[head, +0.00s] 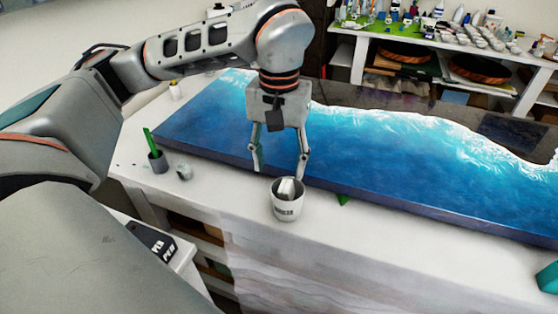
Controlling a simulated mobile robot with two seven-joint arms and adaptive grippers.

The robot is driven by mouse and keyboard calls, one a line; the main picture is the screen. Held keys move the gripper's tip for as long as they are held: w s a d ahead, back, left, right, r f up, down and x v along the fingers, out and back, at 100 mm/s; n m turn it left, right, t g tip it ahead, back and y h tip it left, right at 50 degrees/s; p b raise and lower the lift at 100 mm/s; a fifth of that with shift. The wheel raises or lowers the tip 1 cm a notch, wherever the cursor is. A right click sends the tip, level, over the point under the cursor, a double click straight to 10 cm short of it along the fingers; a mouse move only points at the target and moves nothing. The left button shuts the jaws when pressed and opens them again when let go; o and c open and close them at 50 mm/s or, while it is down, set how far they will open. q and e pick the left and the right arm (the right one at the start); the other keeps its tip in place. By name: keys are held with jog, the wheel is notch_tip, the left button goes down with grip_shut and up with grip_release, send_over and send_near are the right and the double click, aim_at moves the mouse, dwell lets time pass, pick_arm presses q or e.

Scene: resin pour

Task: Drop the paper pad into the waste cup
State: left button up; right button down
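The waste cup (287,210) is a small white cup with dark print, standing upright on the white table in front of the blue panel. A white folded piece (287,188), which looks like the paper pad, is inside the cup and shows at its mouth. My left gripper (280,172) points down just above and behind the cup. Its two fingers are spread apart with nothing between them. The lower part of the white piece is hidden by the cup wall. My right gripper is not in view.
A large blue wave-patterned panel (380,170) fills the table's back. A dark cup (158,164) with green sticks and a crumpled grey piece (184,171) stand at left. A green piece (343,199) lies right of the waste cup. A teal object (548,280) is at the right edge.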

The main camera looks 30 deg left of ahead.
pick_arm(q)
notch_tip(320, 180, up, 12)
dwell(0.9)
dwell(0.4)
